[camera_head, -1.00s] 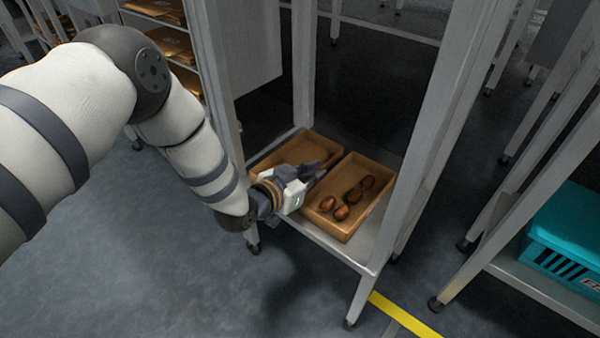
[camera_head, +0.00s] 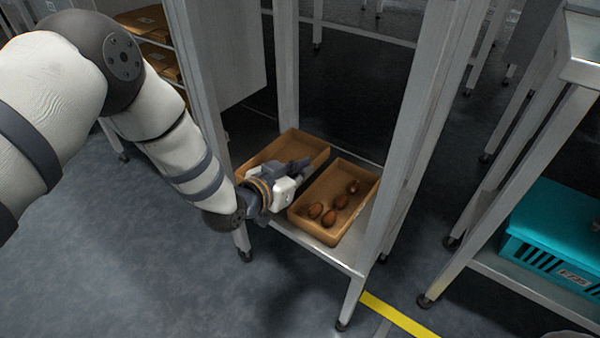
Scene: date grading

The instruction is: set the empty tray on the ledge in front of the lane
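The empty tray (camera_head: 262,157), brown and shallow, is at the left rear of the low shelf, its inside bare where I can see it. My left gripper (camera_head: 301,168) reaches in from the left, with its dark fingers at the tray's right wall. They appear closed on that wall, though the contact is partly hidden. The tray seems slightly raised off the shelf. A second brown tray (camera_head: 318,240) with several dates (camera_head: 329,217) sits on the shelf to the right. My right gripper is out of view. I cannot identify the lane or its ledge.
The low metal shelf (camera_head: 349,261) has upright posts, one close by my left forearm (camera_head: 207,120) and one to the right (camera_head: 405,150). A teal crate (camera_head: 560,230) sits on a neighbouring stand. A yellow line (camera_head: 400,315) crosses the floor. Open floor lies at the lower left.

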